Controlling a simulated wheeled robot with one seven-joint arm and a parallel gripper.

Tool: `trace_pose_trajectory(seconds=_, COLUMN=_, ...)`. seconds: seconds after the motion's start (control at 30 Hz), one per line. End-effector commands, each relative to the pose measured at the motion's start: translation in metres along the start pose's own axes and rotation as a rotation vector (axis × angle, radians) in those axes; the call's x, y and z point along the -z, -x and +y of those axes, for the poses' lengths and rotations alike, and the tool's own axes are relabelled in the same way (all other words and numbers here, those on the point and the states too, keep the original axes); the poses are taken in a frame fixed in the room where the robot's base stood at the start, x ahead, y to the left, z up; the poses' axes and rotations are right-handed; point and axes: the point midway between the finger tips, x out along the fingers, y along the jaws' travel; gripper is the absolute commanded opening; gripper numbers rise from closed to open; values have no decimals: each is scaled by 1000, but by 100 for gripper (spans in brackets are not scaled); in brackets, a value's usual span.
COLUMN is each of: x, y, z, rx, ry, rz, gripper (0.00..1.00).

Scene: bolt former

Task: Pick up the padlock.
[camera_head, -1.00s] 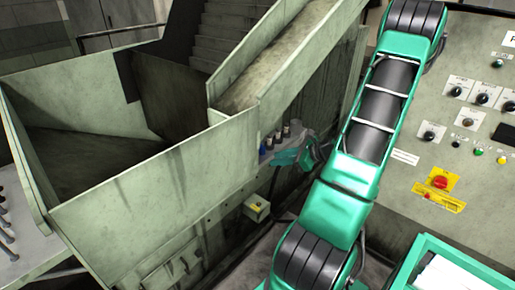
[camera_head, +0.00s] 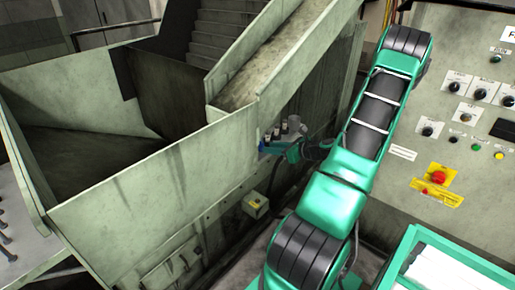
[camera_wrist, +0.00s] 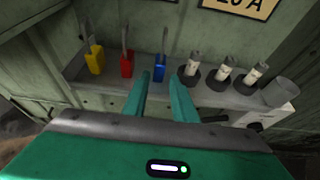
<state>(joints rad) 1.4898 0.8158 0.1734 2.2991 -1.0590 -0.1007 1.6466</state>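Three padlocks stand in a row on a grey ledge (camera_wrist: 112,84) in the wrist view, shackles upward: a yellow padlock (camera_wrist: 95,60), a red padlock (camera_wrist: 127,66) and a blue padlock (camera_wrist: 160,70). My gripper (camera_wrist: 161,78) is open, its two teal fingers apart. The blue padlock shows between the fingertips, slightly beyond them; I cannot tell whether they touch it. In the head view my gripper (camera_head: 277,147) is at the ledge on the machine's side. A small blue patch shows there beside it; the other padlocks cannot be made out.
Several fuse-like cylinders (camera_wrist: 222,73) in dark holders stand right of the blue padlock, close to the right finger. A wall rises behind, with a label (camera_wrist: 240,6). A large hopper (camera_head: 150,190) flanks the arm.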

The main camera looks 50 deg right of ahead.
Motion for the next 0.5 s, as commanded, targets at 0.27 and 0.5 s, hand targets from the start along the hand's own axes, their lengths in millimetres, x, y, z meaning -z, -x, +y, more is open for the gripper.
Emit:
trace_pose_trajectory(seconds=0.27, x=0, y=-37, z=2, rx=-2, ry=1, rz=0, gripper=25)
trace_pose_trajectory(seconds=0.5, x=0, y=-39, z=2, rx=-1, ry=1, rz=0, gripper=25)
